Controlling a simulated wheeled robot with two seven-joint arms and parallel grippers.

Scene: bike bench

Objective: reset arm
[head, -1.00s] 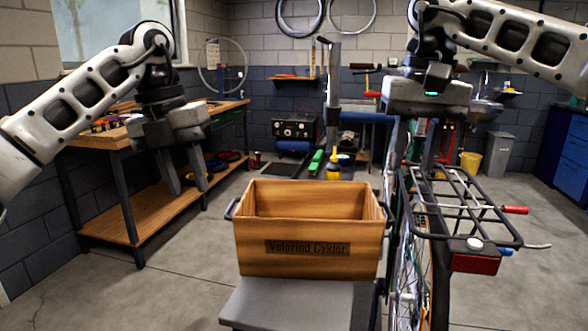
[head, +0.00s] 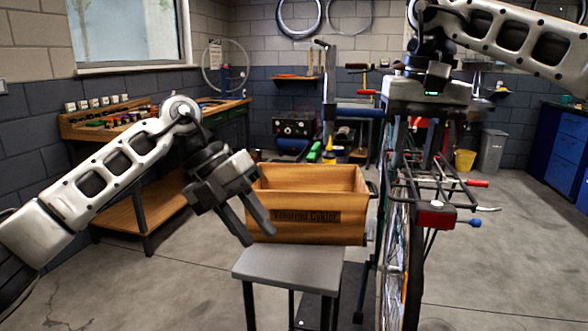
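My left gripper (head: 260,237) hangs tilted in front of the left end of the wooden crate, with its fingers apart and nothing between them. Its fingers overlap the crate's left front in the picture; I cannot tell whether they touch. My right gripper (head: 420,150) points down above the bicycle's rear rack, on the right. Its fingers look apart, with nothing seen between them, though the dark bike parts behind blur their tips. The wooden crate (head: 306,217) stands upright on a grey stool (head: 290,268).
The bicycle (head: 392,265), with its rack and red rear light (head: 436,214), stands right of the crate. A workbench (head: 135,212) with several small items stands at the left wall. Blue cabinets (head: 563,150) are at the right. Floor at front left and right is clear.

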